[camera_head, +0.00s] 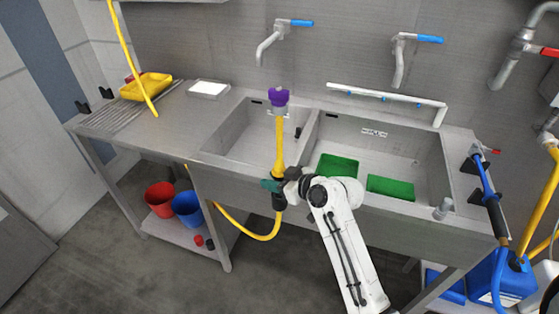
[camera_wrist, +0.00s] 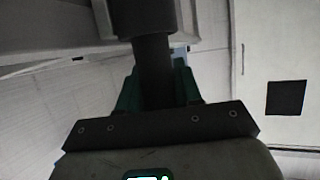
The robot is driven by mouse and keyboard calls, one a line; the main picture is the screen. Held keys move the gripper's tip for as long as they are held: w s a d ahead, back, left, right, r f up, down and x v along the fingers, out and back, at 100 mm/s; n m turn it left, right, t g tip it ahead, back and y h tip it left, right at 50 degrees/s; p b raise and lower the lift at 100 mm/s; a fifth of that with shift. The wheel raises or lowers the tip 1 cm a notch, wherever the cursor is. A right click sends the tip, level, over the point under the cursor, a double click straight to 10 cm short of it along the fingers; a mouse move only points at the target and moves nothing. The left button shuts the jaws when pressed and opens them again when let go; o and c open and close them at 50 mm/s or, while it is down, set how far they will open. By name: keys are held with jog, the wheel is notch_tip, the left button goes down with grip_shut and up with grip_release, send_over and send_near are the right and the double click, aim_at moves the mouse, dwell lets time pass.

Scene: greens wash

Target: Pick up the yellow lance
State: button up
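The yellow lance (camera_head: 279,145) stands upright in front of the sink's front edge, with a purple nozzle head at its top and a dark handle below. My gripper (camera_head: 277,187) is at the dark handle, its green fingers on both sides of it. In the wrist view, the dark handle (camera_wrist: 152,60) runs between the green fingers of my gripper (camera_wrist: 155,88), which look shut on it. The fingertips are partly hidden behind the handle. A yellow hose (camera_head: 245,231) hangs from the lance's lower end.
The steel double sink (camera_head: 225,155) lies behind the lance, with green trays (camera_head: 390,188) in the right basin. A blue lance (camera_head: 487,185) stands at the right end. Red (camera_head: 159,198) and blue (camera_head: 187,208) buckets sit on the lower shelf. Floor at lower left is clear.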

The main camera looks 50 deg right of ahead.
jog(key=shift+c, duration=0.7)
jog(key=shift+r, duration=0.1)
notch_tip(320, 180, up, 10)
jog(key=shift+f, duration=0.15)
jog(key=shift+r+p, duration=1.9)
jog(key=shift+r, duration=0.75)
jog(key=shift+o, duration=0.9)
jog(key=shift+c, duration=0.8)
